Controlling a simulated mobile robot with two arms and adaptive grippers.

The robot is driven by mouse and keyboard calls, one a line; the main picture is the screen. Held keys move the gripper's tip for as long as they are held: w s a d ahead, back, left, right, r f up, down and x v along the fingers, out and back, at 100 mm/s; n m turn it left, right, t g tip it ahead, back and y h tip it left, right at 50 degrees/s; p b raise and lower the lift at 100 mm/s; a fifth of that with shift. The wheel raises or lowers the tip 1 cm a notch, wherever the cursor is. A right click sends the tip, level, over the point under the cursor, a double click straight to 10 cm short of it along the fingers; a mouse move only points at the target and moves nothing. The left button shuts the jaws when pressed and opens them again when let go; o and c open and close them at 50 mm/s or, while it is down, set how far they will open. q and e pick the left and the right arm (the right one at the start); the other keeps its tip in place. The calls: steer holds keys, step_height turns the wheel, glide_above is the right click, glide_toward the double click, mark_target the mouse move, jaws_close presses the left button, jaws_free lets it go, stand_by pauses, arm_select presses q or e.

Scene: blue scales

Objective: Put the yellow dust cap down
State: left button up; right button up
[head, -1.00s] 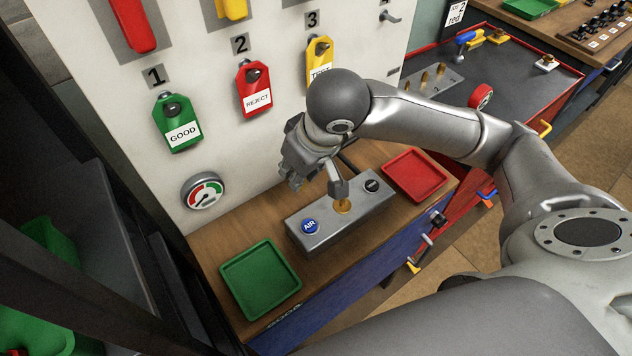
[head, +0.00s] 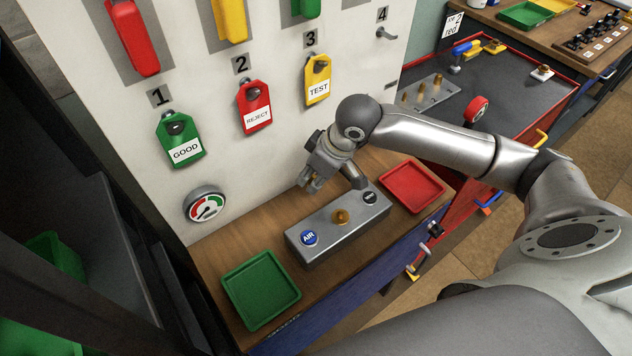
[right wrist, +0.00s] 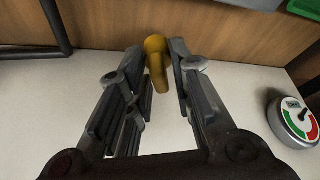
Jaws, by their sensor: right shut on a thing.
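My right gripper (head: 332,182) is over the back of the wooden bench, behind the grey test box (head: 325,243) and close to the white panel. In the right wrist view, its fingers (right wrist: 160,65) are shut on the yellow dust cap (right wrist: 156,58), which shows between the fingertips. I cannot make out the cap in the head view. A brass fitting (head: 341,216) stands bare on top of the test box, between the blue AIR button (head: 309,238) and a black button (head: 369,198). My left gripper is not in view.
A green tray (head: 261,323) stands left of the test box and a red tray (head: 440,203) right of it. A round gauge (head: 205,205) and hanging tags are on the white panel (head: 270,160). Bare wood (head: 225,243) shows left of the box.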

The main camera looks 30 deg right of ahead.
steer(key=shift+w+d+f, duration=0.35)
steer(key=shift+w+f, duration=0.05)
steer(key=shift+f, duration=0.2)
steer(key=shift+w+d+f, duration=0.35)
steer(key=shift+w+f, duration=0.05)
steer(key=shift+f, duration=0.2)
step_height(320, 180, down, 3)
steer(key=shift+w+d+p, duration=0.1)
steer(key=shift+p, duration=0.45)
steer(key=shift+f, duration=0.25)
steer(key=shift+f, duration=0.15)
steer(key=o, duration=0.7)
steer(key=v, duration=1.2)
steer(key=shift+b, duration=0.35)
